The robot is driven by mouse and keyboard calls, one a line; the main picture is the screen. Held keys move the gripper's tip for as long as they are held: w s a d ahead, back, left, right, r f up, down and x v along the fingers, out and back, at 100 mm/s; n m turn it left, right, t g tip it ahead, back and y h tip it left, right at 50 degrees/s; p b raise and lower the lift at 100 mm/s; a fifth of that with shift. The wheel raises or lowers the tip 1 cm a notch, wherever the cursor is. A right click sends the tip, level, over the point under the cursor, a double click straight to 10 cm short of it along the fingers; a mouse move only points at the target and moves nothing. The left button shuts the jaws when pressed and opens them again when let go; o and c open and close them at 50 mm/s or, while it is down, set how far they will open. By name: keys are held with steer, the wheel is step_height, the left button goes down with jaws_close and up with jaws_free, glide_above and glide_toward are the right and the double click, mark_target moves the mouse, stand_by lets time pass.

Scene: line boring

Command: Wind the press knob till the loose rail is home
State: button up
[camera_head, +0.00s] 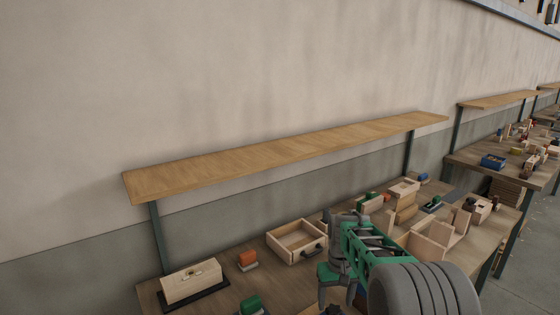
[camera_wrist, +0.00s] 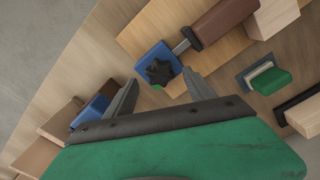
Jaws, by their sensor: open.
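A black star-shaped press knob (camera_wrist: 160,71) sits at a blue block (camera_wrist: 148,54) in the wrist view. A short metal shaft (camera_wrist: 182,47) runs from the blue block towards a dark brown block (camera_wrist: 222,20). A pale wooden block (camera_wrist: 272,16) lies at the brown block's far end. I cannot tell which piece is the loose rail. My gripper (camera_wrist: 160,77) is open, its two fingers apart on either side of the knob in the picture; contact is not clear. In the head view my gripper (camera_head: 333,288) is over the bench, and the knob is hidden.
A green block on a grey base (camera_wrist: 268,79) lies right of the knob. The bench (camera_head: 225,262) also holds an open wooden box (camera_head: 282,246), an orange block (camera_head: 247,259) and a pale box on a black base (camera_head: 190,282). A shelf (camera_head: 280,152) hangs above.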

mark_target(334, 310)
steer(key=n, duration=0.6)
step_height(334, 310, down, 3)
steer(key=shift+f+b, duration=0.15)
steer(key=shift+b, duration=0.75)
steer(key=shift+c, duration=0.4)
jaws_close()
steer(key=shift+o, duration=0.4)
jaws_free()
